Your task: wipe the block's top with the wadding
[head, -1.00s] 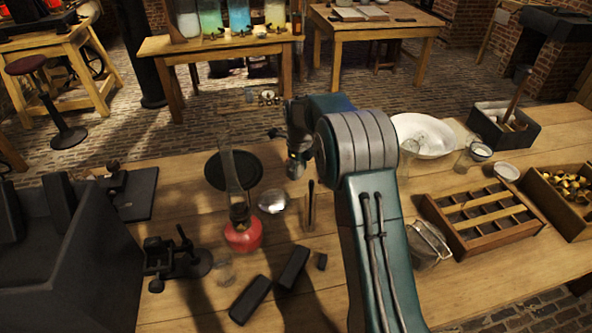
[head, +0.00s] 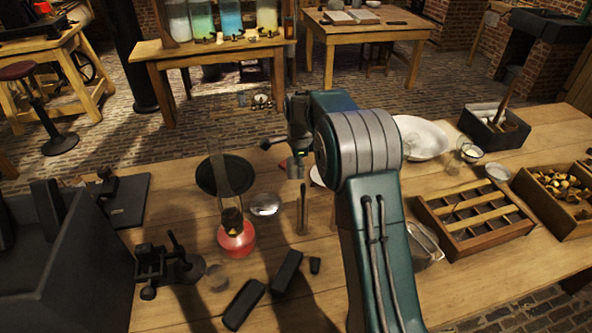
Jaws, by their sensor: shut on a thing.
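My gripper (head: 296,172) points down over the back part of the bench, behind the lamp and the thin upright stick. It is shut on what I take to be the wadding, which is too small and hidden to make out. I cannot tell which block the task means. A bit of red and a pale round edge show beside the gripper, partly hidden by my arm.
A glass-chimney lamp with a red base (head: 236,238) and the thin upright stick (head: 303,210) stand near the gripper. A black round plate (head: 209,177) lies left. A white basin (head: 421,139) and a compartment tray (head: 474,220) are right. Bare wood lies front right.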

